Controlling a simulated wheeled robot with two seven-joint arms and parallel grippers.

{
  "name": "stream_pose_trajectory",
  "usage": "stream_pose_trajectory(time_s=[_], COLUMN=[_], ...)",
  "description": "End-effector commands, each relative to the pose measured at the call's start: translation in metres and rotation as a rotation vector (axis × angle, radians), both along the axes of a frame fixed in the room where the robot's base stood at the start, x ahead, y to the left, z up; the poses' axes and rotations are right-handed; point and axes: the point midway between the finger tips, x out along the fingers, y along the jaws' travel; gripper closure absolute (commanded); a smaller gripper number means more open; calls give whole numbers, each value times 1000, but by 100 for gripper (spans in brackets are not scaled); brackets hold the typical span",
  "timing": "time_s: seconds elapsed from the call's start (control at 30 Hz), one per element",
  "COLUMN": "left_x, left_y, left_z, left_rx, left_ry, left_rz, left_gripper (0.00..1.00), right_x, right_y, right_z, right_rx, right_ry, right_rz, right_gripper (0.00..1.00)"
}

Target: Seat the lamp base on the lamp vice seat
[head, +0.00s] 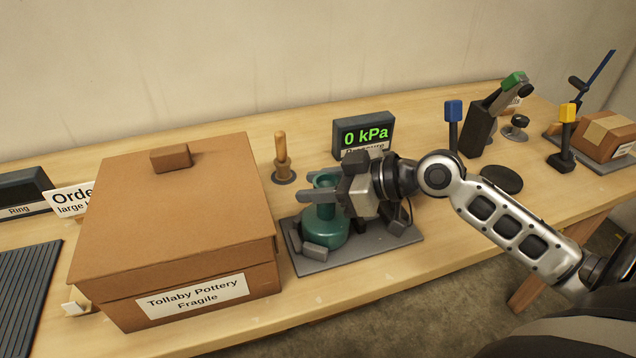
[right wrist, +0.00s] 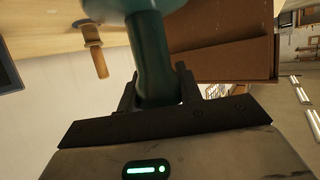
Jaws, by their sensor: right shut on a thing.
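The lamp base (head: 322,229) is a teal-green pottery piece with a wide round body and a narrow neck. My right gripper (head: 318,197) is shut on its neck; the neck also shows between the fingers in the right wrist view (right wrist: 154,65). The lamp vice seat (head: 399,243) is a grey plate with grey jaw blocks (head: 315,251) around the lamp base. The lamp base stands upright over the plate, among the blocks. Whether its underside touches the plate is hidden. My left gripper does not show.
A large cardboard box (head: 188,215) labelled Tollaby Pottery stands close on the left. A wooden-handled tool (head: 282,160) and a pressure display (head: 363,133) reading 0 kPa stand behind. Levers with blue (head: 453,111), green and yellow (head: 568,113) tops stand at the right.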

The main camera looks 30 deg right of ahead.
Motion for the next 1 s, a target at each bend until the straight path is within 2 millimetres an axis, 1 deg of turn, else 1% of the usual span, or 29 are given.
stream_pose_trajectory(time_s=[0.17, 0.7, 1.0], left_x=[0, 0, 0], left_y=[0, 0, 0], left_z=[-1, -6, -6], left_rx=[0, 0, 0], left_ry=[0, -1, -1], left_rz=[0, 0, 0], left_gripper=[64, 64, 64], right_x=[0, 0, 0], right_y=[0, 0, 0], right_z=[1, -7, -8], right_rx=[2, 0, 1], right_ry=[-4, -5, -3], right_rz=[-1, -1, -1], right_gripper=[92, 92, 92])
